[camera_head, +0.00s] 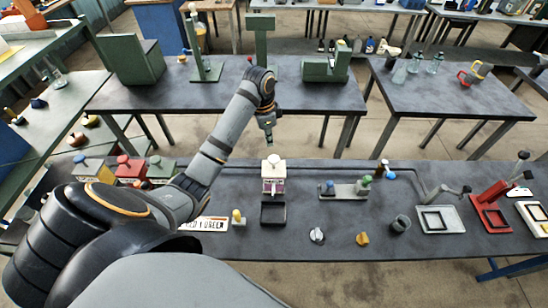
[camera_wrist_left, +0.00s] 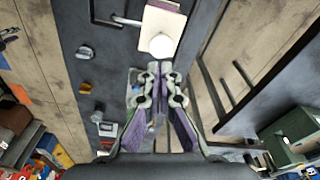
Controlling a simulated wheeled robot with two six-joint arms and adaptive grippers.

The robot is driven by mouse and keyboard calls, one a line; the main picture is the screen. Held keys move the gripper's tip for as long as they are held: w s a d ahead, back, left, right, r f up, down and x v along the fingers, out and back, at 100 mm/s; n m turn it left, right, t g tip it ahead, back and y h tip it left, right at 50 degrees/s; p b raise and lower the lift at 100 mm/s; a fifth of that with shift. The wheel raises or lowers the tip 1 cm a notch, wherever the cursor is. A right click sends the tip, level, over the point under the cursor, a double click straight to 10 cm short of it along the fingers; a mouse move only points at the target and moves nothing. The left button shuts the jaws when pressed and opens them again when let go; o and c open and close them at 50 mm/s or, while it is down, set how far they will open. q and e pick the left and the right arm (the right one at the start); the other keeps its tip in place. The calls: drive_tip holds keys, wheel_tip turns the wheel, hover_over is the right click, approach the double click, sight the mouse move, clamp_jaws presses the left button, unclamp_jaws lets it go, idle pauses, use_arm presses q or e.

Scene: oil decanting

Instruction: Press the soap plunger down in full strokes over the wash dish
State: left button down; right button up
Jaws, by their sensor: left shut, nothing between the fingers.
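The soap dispenser (camera_head: 273,186) stands on the near dark table, with a white plunger head (camera_head: 273,161) on top and a purple-and-white label on its front. The black wash dish (camera_head: 273,213) sits directly in front of it. My left gripper (camera_head: 269,143) is shut and empty, pointing down. It appears above and slightly behind the plunger, apart from it. In the left wrist view, the closed fingertips (camera_wrist_left: 161,66) lie just below the round white plunger head (camera_wrist_left: 161,46), and the dish (camera_wrist_left: 104,10) is partly cut off at the top. My right gripper is not in view.
A yellow-topped bottle (camera_head: 237,217) and a lettered plate (camera_head: 205,223) lie left of the dish. A grey knob (camera_head: 317,236) and a yellow knob (camera_head: 362,239) sit to its right. Table around the dispenser is clear.

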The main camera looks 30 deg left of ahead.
sight(270, 159)
use_arm(q)
drive_tip(key=shift+w+d+f, duration=0.1)
drive_tip(key=shift+w+f, duration=0.1)
drive_tip(key=shift+f, duration=1.6)
drive_tip(key=shift+w+d+f, duration=0.1)
drive_tip(key=shift+w+f, duration=0.05)
drive_tip(key=shift+f, duration=1.6)
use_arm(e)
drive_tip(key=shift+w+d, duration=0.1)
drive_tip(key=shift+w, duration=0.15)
use_arm(q)
drive_tip(key=shift+f+b, duration=0.6)
drive_tip(key=shift+f, duration=1.25)
drive_tip(key=shift+s+a+r+p, duration=0.2)
drive_tip(key=shift+s+r+p, duration=0.1)
drive_tip(key=shift+p, duration=0.15)
drive_tip(key=shift+s+a+r, duration=0.15)
drive_tip(key=shift+s+a, duration=0.55)
drive_tip(key=shift+s, duration=0.05)
drive_tip(key=shift+s+a+r, duration=0.1)
drive_tip(key=shift+s+a, duration=0.1)
drive_tip(key=shift+a, duration=0.05)
drive_tip(key=shift+w+r, duration=0.15)
drive_tip(key=shift+r, duration=0.35)
wheel_tip(270, 159, up, 11)
drive_tip(key=s, duration=0.1)
drive_tip(key=shift+a, duration=0.4)
drive_tip(key=shift+s, duration=0.1)
